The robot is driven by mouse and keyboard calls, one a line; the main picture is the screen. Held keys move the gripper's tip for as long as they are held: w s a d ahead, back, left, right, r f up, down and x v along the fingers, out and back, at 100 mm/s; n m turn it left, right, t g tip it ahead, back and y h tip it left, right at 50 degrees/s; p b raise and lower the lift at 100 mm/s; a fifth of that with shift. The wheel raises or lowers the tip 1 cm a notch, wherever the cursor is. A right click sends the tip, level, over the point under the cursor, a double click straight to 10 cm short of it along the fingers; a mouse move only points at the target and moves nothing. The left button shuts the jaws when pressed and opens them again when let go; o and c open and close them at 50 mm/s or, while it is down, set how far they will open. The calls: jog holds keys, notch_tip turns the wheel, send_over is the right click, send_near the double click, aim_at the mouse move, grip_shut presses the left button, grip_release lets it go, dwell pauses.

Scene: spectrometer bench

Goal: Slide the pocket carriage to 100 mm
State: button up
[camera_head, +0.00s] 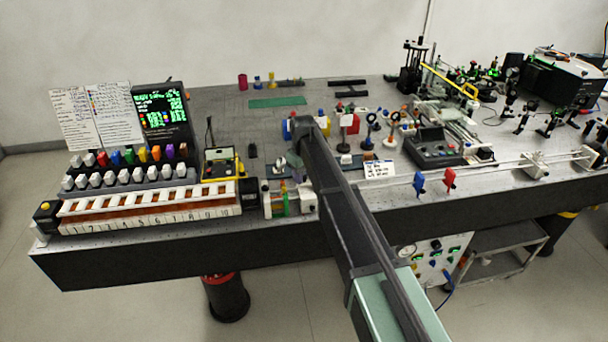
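I cannot tell for sure which part is the pocket carriage, and no millimetre scale is readable. A long rail (491,172) runs along the right front of the bench, with a pale block (535,166) on it. A small unit with green and orange parts (290,200) stands at the bench's front edge, just left of my arm. My arm reaches from the bottom of the picture up over the bench.
A numbered white-and-orange rack (148,208) lies at the left front, with rows of coloured and white knobs behind it. A blue holder (419,184) and a red holder (449,179) stand by the rail. Optics crowd the right back. A green mat (277,102) lies amid clearer bench.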

notch_tip(320, 180, up, 11)
jog(key=p, duration=1)
jog(key=shift+a+p, duration=0.15)
jog(key=shift+p, duration=0.25)
jog(key=shift+f, duration=0.1)
jog(key=s+d+f+m+b, duration=0.2)
jog(key=s+d, duration=0.3)
jog(key=s, duration=0.6)
jog(key=s+d+f+m+b, duration=0.2)
jog(key=s+d, duration=0.4)
jog(key=s, duration=0.5)
jog(key=s+d+f+m+b, duration=0.2)
jog(key=s+d, duration=0.3)
jog(key=s, duration=0.6)
jog(key=shift+s+d+m, duration=0.35)
jog(key=shift+d+m, duration=0.05)
jog(key=shift+m, duration=0.3)
